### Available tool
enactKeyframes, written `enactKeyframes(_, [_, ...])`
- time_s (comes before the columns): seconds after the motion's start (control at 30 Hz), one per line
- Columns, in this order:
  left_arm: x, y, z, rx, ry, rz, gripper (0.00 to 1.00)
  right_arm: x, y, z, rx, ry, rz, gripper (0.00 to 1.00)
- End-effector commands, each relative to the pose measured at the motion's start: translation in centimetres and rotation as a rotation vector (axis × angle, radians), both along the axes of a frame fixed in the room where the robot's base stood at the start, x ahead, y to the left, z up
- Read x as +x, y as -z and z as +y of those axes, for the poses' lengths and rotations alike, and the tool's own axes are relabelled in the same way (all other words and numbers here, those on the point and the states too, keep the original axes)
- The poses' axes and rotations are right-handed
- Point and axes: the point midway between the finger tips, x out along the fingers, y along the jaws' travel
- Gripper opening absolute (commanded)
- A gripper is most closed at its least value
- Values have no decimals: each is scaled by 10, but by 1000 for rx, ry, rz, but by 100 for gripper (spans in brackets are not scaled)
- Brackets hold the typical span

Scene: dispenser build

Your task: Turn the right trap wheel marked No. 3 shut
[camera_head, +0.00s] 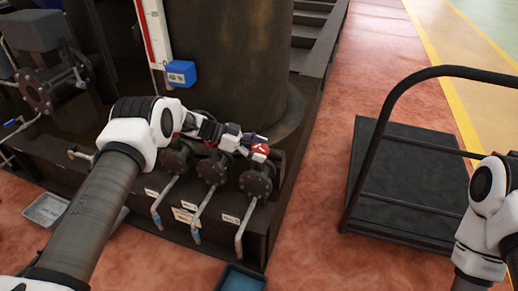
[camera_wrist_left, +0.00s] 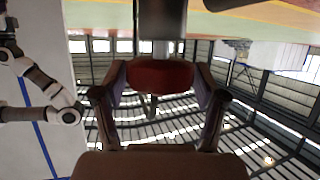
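The right trap wheel (camera_head: 261,149) is a small red handwheel on top of the rightmost flanged valve (camera_head: 257,181) in the row on the dark plinth. My left gripper (camera_head: 252,143) reaches it from the left and partly hides it. In the left wrist view the red wheel (camera_wrist_left: 160,75) sits between the two fingers (camera_wrist_left: 158,92), which appear to press on its opposite sides. The number on the white tag (camera_head: 231,219) below this valve is too small to read. My right arm shows at the right edge, but its gripper is out of view.
Two more flanged valves (camera_head: 212,170) stand close to the left, with bent drain pipes (camera_head: 200,216) below. A large dark cylinder (camera_head: 233,70) rises behind. A black cart (camera_head: 408,185) stands right, and a blue-grey tray (camera_head: 241,279) lies on the floor in front.

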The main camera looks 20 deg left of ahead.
Motion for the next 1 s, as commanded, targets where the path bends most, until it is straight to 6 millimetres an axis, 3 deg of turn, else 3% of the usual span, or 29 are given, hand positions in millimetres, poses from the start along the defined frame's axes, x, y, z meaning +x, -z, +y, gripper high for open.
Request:
enactKeyframes(0.43, [-2, -4, 9, -1, -2, 0, 86, 0, 0, 0, 0, 0, 0, 40])
enactKeyframes(0.8, [-20, -36, 87, -1, -3, 0, 86, 0, 0, 0, 0, 0, 0, 40])
enactKeyframes(1.0, [-25, -46, 107, -1, -1, -1, 86, 0, 0, 0, 0, 0, 0, 40])
